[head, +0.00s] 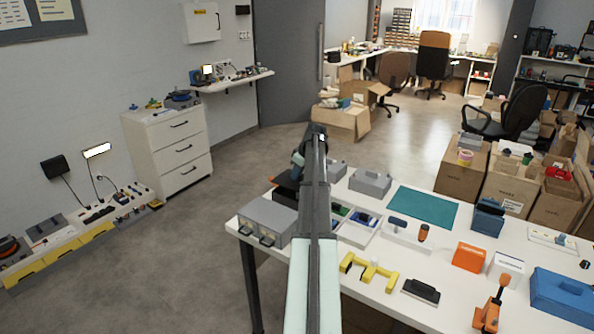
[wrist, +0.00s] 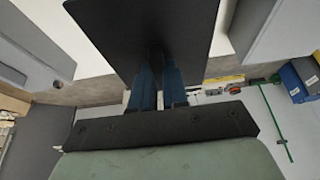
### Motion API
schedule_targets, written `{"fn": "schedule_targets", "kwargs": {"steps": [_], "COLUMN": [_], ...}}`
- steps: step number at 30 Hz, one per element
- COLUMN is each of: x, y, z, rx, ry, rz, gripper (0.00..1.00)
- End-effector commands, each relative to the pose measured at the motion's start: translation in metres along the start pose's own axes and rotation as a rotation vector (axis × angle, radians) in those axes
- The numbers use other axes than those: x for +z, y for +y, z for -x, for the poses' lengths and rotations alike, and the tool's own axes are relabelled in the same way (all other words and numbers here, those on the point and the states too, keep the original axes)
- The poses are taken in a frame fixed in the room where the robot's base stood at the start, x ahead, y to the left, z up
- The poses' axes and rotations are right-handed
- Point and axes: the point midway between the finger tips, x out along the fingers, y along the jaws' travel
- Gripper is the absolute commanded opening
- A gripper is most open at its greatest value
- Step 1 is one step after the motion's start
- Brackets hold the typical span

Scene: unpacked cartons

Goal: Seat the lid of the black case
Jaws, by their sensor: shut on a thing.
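My gripper (wrist: 158,88) is shut on the black lid (wrist: 145,25), a flat dark plate. In the wrist view its two blue fingers close on a part at the middle of the lid. In the head view my arm hides most of the gripper; only a bit of it shows left of the arm. Dark shapes (head: 286,188) show just left of the arm, behind the grey box; I cannot tell whether they are the black case, the lid or both. The wrist view does not show the case clearly, and contact between lid and case cannot be seen.
A grey box with latches (head: 266,221) stands at the table's left corner. Another grey case (head: 370,182) stands right of my arm. A tray with compartments (head: 358,227), a teal mat (head: 424,206), a yellow bracket (head: 368,271) and a blue box (head: 563,297) occupy the right.

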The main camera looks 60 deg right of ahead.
Motion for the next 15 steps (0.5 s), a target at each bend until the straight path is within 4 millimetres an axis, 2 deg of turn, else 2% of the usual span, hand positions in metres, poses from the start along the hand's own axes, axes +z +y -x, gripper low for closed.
{"fn": "schedule_targets", "kwargs": {"steps": [7,15], "x": [0.008,0.008], "y": [0.0,0.0], "z": [-0.019,-0.019], "rx": [-0.001,0.0], "ry": [0.0,0.0], "rz": [0.0,0.0], "gripper": [0.0,0.0]}}
